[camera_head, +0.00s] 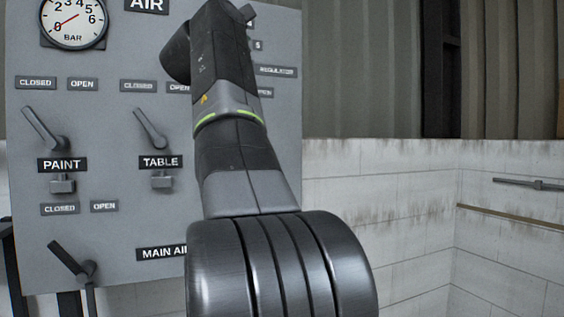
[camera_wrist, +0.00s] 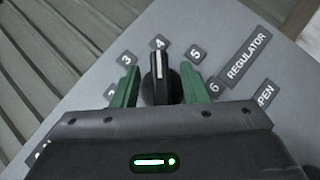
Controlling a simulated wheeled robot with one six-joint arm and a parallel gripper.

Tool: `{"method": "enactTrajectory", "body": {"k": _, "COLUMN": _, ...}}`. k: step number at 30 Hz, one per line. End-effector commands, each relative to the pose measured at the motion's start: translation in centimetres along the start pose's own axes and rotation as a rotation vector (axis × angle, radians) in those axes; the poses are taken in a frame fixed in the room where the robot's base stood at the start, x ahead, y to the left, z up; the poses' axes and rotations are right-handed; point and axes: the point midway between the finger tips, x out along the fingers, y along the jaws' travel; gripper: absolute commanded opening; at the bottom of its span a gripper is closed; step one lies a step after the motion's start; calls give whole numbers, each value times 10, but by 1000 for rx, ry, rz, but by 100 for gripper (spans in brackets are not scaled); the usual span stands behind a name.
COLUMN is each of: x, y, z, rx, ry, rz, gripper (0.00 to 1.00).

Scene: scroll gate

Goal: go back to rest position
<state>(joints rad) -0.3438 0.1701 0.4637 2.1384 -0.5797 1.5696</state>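In the wrist view my gripper (camera_wrist: 159,70) has its two green fingers on either side of a black regulator knob (camera_wrist: 161,87). A gap shows between each finger and the knob, so it looks open around it. The knob's white line points up to the 4 on its scale. In the head view my arm reaches up across the grey panel (camera_head: 110,120) and hides its right part. My gripper and the knob are hidden there.
The panel carries a pressure gauge (camera_head: 73,19) with its needle pointing lower left, a PAINT lever (camera_head: 43,127), a TABLE lever (camera_head: 150,128) and a lower-left lever (camera_head: 70,262), all tilted up-left. A white block wall (camera_head: 385,210) stands to the right.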

Motion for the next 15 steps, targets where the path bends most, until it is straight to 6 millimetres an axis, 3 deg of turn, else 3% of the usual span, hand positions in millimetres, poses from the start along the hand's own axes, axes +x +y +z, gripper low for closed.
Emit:
{"method": "enactTrajectory", "body": {"k": 4, "x": 35, "y": 2, "z": 3, "rx": -2, "ry": -2, "rz": -2, "gripper": 40}}
{"method": "enactTrajectory", "body": {"k": 15, "x": 30, "y": 4, "z": 1, "rx": -185, "ry": 1, "rz": 182, "gripper": 40}}
